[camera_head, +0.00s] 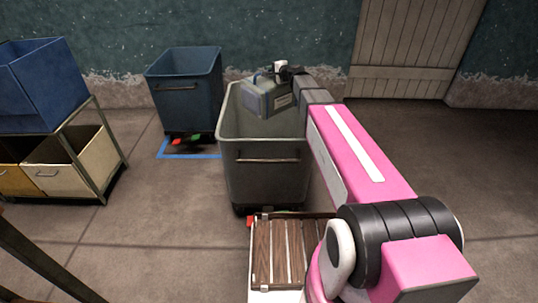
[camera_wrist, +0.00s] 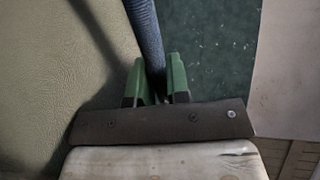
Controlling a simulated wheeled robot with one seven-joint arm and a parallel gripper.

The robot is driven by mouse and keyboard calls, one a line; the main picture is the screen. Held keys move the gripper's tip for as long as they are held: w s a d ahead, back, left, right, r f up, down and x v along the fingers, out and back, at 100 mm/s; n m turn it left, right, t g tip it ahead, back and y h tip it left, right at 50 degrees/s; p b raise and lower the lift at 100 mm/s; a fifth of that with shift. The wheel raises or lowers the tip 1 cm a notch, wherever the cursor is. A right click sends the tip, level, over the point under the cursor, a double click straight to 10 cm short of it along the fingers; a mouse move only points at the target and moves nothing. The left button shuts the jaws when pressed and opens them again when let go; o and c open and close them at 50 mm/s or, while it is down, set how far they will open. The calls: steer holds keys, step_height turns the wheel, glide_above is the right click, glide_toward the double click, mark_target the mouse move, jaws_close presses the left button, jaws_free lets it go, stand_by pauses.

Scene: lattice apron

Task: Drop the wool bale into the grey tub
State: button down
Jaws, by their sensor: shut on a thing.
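The wool bale (camera_head: 265,99) is a grey-green block with a pale label and a blue handle on top. It hangs tilted over the mouth of the grey tub (camera_head: 265,178), at its back right. The tub's inside floor is hidden in the head view. My gripper (camera_head: 283,72) is above the bale at the tub's far side. In the wrist view my gripper (camera_wrist: 156,80) has its green fingers shut around the bale's blue-grey handle (camera_wrist: 145,35). I cannot tell if the bale touches the tub's rim.
A blue tub (camera_head: 184,95) stands behind left, near a blue floor marking (camera_head: 190,156). A rack at left holds a blue bin (camera_head: 45,80) and a cream bin (camera_head: 75,165). A slatted wooden platform (camera_head: 275,250) lies in front of the grey tub. A door (camera_head: 410,45) is behind.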

mark_target(286, 85)
steer(key=shift+f, duration=2.75)
steer(key=c, duration=1)
jaws_free()
steer(key=shift+v, duration=5.4)
